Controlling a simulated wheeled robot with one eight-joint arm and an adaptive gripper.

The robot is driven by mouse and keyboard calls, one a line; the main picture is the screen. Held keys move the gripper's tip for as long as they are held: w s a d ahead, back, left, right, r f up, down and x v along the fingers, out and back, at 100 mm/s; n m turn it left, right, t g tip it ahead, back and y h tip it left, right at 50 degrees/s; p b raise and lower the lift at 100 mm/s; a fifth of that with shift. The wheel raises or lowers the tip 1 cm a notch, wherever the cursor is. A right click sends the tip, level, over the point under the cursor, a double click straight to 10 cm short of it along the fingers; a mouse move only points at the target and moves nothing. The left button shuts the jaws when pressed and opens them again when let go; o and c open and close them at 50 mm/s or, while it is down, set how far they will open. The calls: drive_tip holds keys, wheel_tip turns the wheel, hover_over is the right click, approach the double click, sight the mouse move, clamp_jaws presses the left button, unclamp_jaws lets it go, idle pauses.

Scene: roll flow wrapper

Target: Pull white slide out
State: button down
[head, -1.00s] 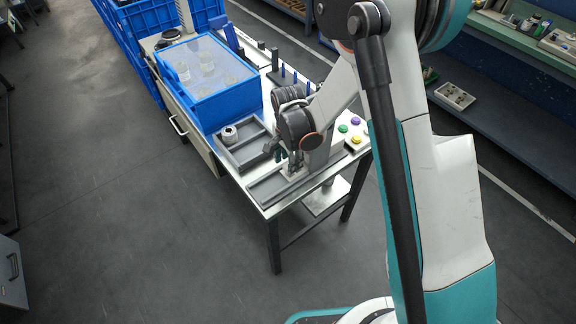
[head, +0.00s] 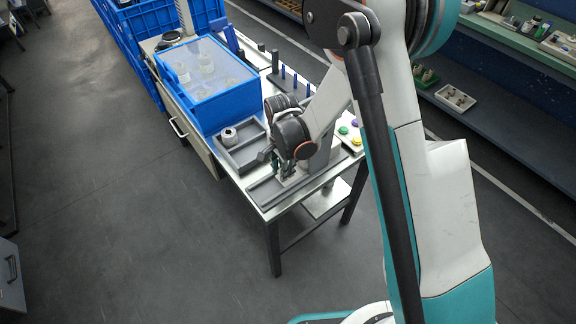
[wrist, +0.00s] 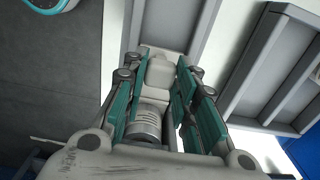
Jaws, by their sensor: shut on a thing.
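The white slide (wrist: 160,72) shows in the wrist view as a pale block with a rounded raised part, sitting in a dark grey rail (wrist: 170,22). My gripper (wrist: 156,82) has its teal fingers on both sides of the slide and is shut on it. A ribbed metal cylinder (wrist: 146,122) shows between the fingers, closer to the palm. In the head view my gripper (head: 287,168) is low over the rail (head: 264,193) at the near end of the table. There the slide is mostly hidden by my gripper and wrist.
A grey divided tray (head: 243,158) with a small roll (head: 229,137) lies left of my gripper. A blue clear-lidded box (head: 207,85) stands behind it. A button panel (head: 349,132) is to the right. The table's front edge is close; the floor beyond is clear.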

drive_tip(key=s+a, duration=0.1)
drive_tip(key=a, duration=0.1)
drive_tip(key=s+a, duration=0.2)
drive_tip(key=s+a+b, duration=0.1)
drive_tip(key=a, duration=0.1)
drive_tip(key=shift+s+a, duration=0.3)
drive_tip(key=shift+a, duration=0.1)
drive_tip(key=c, duration=1.3)
unclamp_jaws()
drive_tip(key=shift+s+a, duration=0.1)
drive_tip(key=shift+a, duration=0.05)
drive_tip(key=shift+r, duration=0.6)
wheel_tip(320, 180, up, 11)
drive_tip(key=shift+f, duration=0.1)
